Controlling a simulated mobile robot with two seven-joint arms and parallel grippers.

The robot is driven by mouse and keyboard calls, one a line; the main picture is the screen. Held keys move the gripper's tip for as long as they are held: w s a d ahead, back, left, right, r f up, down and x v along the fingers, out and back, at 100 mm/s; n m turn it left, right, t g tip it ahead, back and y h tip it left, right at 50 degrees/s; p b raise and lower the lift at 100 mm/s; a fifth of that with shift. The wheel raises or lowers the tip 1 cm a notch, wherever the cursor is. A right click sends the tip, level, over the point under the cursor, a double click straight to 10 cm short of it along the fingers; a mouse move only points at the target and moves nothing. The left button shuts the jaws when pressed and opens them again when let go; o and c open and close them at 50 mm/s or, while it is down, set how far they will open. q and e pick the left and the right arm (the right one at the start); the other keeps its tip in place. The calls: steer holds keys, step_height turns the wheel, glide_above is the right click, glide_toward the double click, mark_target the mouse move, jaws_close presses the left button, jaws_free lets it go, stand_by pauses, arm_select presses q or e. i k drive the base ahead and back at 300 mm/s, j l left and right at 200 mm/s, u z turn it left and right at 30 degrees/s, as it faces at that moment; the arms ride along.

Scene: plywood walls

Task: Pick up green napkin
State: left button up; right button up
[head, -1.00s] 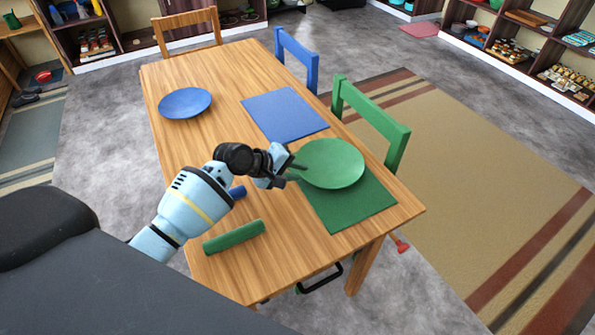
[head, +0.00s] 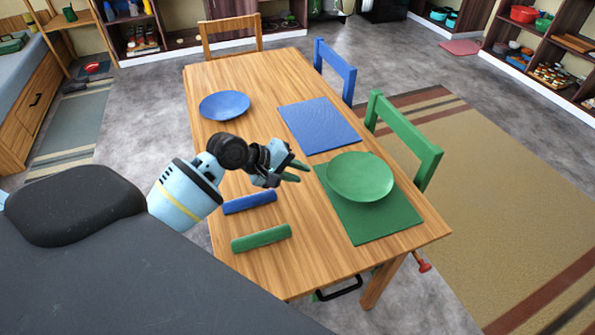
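The green napkin (head: 261,238) is a rolled cylinder lying on the near left part of the wooden table (head: 300,268). A blue rolled napkin (head: 249,202) lies just beyond it. My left gripper (head: 300,172) is above the table, beyond and to the right of both rolls, close to the left edge of the green plate (head: 360,177). Its fingers are apart with nothing seen between them. The green plate rests on a green placemat (head: 385,222). My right gripper is not in view.
A blue placemat (head: 319,125) and a blue plate (head: 224,105) lie farther back on the table. A green chair (head: 405,137) and a blue chair (head: 335,70) stand along the right side, a wooden chair (head: 231,35) at the far end. The table is bare around the green roll.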

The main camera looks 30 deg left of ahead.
mark_target(254, 240)
steer(key=u, duration=1.2)
